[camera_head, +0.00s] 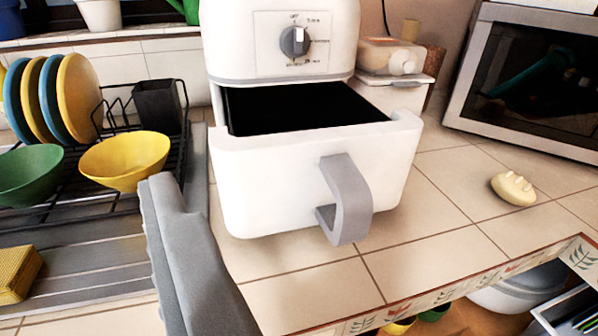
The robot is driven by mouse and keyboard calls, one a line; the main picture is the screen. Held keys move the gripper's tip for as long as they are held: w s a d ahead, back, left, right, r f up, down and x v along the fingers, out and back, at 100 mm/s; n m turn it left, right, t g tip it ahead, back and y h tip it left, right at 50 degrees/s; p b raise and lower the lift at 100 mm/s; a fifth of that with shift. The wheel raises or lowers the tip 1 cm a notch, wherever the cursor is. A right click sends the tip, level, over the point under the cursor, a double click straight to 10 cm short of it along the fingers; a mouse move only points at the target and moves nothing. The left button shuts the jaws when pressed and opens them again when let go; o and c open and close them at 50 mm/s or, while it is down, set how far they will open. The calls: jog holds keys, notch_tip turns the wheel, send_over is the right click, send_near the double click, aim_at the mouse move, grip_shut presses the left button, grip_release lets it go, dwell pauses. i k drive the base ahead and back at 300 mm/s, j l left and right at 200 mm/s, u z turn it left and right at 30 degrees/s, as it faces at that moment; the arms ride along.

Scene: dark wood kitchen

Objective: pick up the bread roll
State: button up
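The bread roll (513,188) is small, pale and oval, with light scores on top. It lies on the tiled counter at the right, below the microwave and apart from other things. A grey finger of my gripper (162,190) rises from the bottom edge at left of centre, with a toothed left edge. It is well to the left of the roll and not touching it. I see no second finger, so the opening is not shown.
The white air fryer (262,190) stands in the middle with its drawer pulled out and handle forward. A microwave (530,75) is at the right. A dish rack with plates and bowls (125,160) is at the left. Tiles around the roll are clear; the counter's front edge is below it.

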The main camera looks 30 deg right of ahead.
aim_at(513, 188)
jog(key=z, duration=1.8)
